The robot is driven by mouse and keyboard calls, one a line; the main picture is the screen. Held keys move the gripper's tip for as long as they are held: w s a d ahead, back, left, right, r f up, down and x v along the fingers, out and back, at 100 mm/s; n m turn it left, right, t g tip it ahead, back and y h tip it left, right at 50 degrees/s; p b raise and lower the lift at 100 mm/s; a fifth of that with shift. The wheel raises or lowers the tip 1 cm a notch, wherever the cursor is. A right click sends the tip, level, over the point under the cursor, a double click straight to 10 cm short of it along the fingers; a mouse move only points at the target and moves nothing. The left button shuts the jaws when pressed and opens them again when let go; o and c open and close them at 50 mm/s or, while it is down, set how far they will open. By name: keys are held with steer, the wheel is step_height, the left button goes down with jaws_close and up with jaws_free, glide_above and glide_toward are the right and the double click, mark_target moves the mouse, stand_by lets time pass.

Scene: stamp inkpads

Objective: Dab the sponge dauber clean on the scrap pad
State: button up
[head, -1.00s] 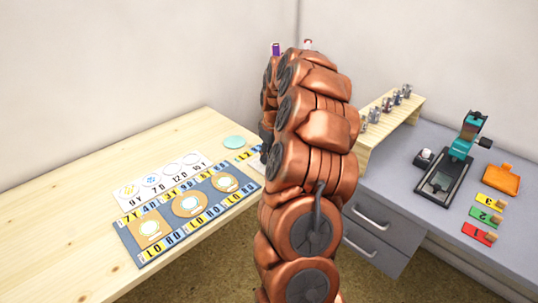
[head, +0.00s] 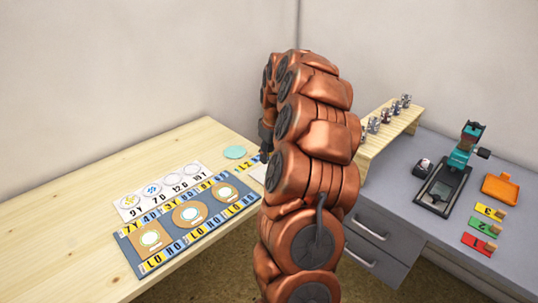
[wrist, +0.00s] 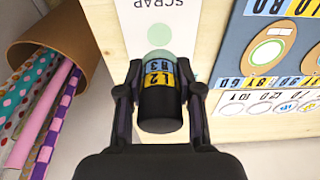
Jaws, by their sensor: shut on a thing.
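My gripper (wrist: 160,92) is shut on the sponge dauber (wrist: 160,108), a black cylinder with yellow and blue "L2" and "B3" labels and a pale grey-green tip. In the wrist view the tip points away from me, over the white scrap pad (wrist: 180,12) marked "SCRAP". A pale green round mark on the pad shows just past the tip. I cannot tell whether the tip touches the pad.
A blue board (head: 165,226) with tan cards lies on the wooden table, beside a white strip of circles (head: 165,187) and a mint disc (head: 234,152). A bin of wrapping rolls (wrist: 40,45) stands off the table's edge. A grey desk (head: 415,215) holds a stamping press (head: 455,165).

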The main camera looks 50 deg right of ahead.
steer(key=shift+f, duration=0.1)
steer(key=shift+f+b, duration=0.8)
steer(key=shift+f, duration=1.35)
steer(key=shift+f+b, duration=0.3)
steer(key=shift+f, duration=0.35)
stand_by(0.4)
steer(key=shift+r, duration=0.7)
steer(key=shift+r+p, duration=0.7)
steer(key=shift+r, duration=1.5)
steer(key=shift+f, duration=0.1)
steer(key=shift+f+b, duration=0.85)
steer(key=shift+f, duration=1.3)
steer(key=shift+f, duration=0.6)
